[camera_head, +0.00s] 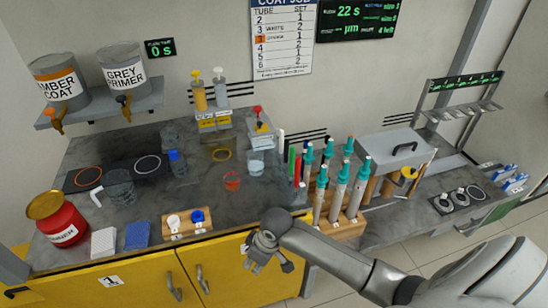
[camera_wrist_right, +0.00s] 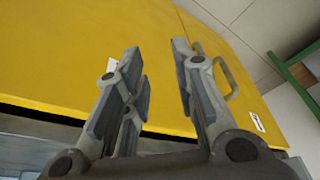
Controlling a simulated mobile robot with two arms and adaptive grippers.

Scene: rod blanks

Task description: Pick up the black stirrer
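I cannot clearly make out a black stirrer. Upright coloured sticks in white, green (camera_head: 291,162) and red (camera_head: 298,169) stand at the counter's middle right, and a dark one may be among them, partly hidden by teal-topped tubes (camera_head: 339,188). My right gripper (camera_head: 267,266) hangs in front of the yellow cabinet, below the counter's front edge and apart from the sticks. In the right wrist view my right gripper (camera_wrist_right: 160,80) is open, with nothing between its fingers and the yellow cabinet front (camera_wrist_right: 70,50) beyond. My left gripper is out of view.
The teal-topped tubes stand in a wooden rack (camera_head: 347,229) beside my right arm.

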